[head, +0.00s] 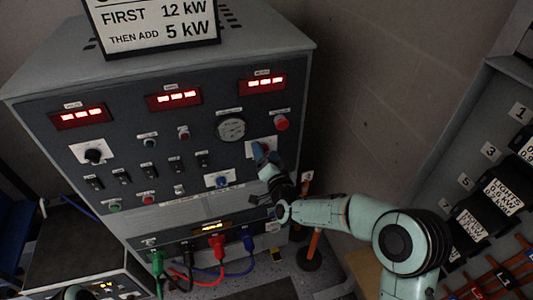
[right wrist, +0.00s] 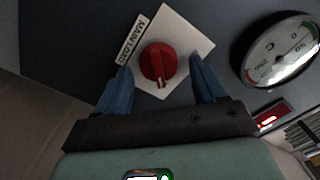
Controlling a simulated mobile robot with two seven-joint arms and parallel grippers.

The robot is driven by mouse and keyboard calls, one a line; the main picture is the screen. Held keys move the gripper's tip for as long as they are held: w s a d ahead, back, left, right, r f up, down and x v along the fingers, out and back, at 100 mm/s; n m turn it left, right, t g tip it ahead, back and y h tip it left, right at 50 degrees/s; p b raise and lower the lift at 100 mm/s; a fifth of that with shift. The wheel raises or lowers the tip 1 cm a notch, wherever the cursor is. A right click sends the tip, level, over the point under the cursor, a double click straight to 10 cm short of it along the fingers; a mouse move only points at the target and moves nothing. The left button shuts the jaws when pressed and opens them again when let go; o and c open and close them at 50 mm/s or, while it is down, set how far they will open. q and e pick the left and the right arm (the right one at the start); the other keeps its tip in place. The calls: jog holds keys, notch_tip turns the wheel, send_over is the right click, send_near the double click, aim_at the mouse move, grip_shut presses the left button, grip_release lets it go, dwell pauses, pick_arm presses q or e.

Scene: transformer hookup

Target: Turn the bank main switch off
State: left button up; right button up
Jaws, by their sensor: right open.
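The main switch is a red rotary knob (right wrist: 158,64) on a square white plate (right wrist: 190,33) labelled "MAIN LOAD" in the right wrist view. Its grip bar points roughly toward the bottom of that view. My right gripper (right wrist: 161,70) is open, with one blue finger on each side of the knob and visible gaps between. In the head view my right gripper (head: 262,154) is at the right part of the grey load bank's front panel (head: 205,125) and hides the knob. My left gripper is not clearly seen.
A round gauge (head: 231,128) and a red button (head: 281,123) are near the switch. Green, red and blue plugs with cables (head: 217,243) line the bank's lower front. A rack of labelled black units (head: 470,222) stands at the right. A sign (head: 155,27) stands on top.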

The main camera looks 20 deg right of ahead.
jog(key=shift+w, duration=0.1)
jog(key=c, duration=1)
jog(key=shift+c, duration=0.2)
